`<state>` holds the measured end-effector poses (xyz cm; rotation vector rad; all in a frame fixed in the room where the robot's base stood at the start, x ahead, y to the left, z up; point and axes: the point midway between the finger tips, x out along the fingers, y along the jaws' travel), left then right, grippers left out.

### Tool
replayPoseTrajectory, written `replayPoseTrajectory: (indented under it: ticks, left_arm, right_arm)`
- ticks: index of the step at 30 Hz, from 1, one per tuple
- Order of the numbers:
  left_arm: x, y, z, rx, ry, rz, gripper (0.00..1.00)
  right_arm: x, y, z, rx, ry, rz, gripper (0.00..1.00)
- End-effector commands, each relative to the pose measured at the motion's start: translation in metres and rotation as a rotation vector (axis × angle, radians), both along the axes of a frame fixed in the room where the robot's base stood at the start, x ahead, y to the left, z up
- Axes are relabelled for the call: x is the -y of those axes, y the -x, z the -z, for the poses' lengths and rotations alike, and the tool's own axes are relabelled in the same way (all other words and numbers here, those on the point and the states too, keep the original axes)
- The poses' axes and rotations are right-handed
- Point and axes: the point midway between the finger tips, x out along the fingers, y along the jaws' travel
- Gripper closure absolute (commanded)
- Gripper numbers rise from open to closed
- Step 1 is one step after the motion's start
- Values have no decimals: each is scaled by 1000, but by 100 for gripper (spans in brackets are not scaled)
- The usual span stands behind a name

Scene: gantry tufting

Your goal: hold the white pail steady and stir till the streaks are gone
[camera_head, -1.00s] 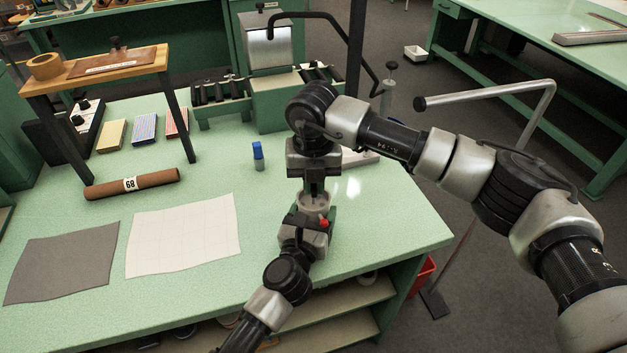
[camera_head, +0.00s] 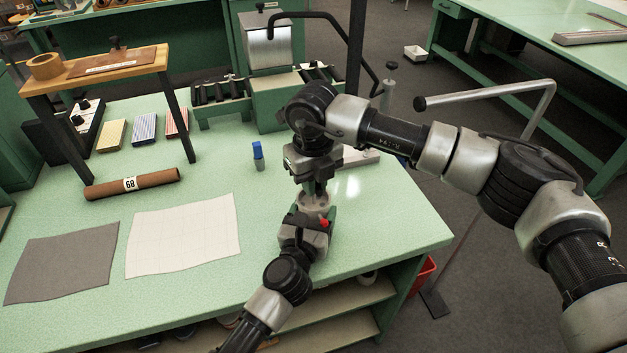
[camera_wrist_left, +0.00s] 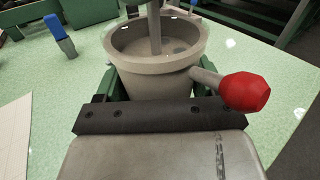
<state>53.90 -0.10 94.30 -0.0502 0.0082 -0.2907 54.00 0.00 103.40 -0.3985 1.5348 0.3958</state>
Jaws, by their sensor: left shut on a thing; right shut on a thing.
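The white pail (camera_head: 314,202) stands on the green bench near its right front part, mostly hidden by my grippers in the head view. In the left wrist view the pail (camera_wrist_left: 155,75) looks upright and greyish white, with a stirring stick (camera_wrist_left: 154,30) standing in its pale contents. My left gripper (camera_head: 312,222) is shut on the pail from the front. A red-knobbed handle (camera_wrist_left: 240,92) sticks out beside the pail. My right gripper (camera_head: 315,185) is above the pail, pointing down, shut on the stick.
A blue-capped marker (camera_head: 258,156) stands left of the pail. A white gridded sheet (camera_head: 183,235), a grey sheet (camera_head: 62,262) and a brown roll (camera_head: 132,184) lie further left. A roller machine (camera_head: 270,90) stands behind.

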Motion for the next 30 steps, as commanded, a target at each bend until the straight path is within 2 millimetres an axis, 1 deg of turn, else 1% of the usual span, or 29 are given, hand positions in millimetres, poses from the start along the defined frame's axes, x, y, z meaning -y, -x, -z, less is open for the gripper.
replayPoseTrajectory:
  ticks: [30]
  left_arm:
    - [0, 0, 0, -1, 1, -1, 71]
  right_arm:
    - [0, 0, -1, -2, -3, -961, 100]
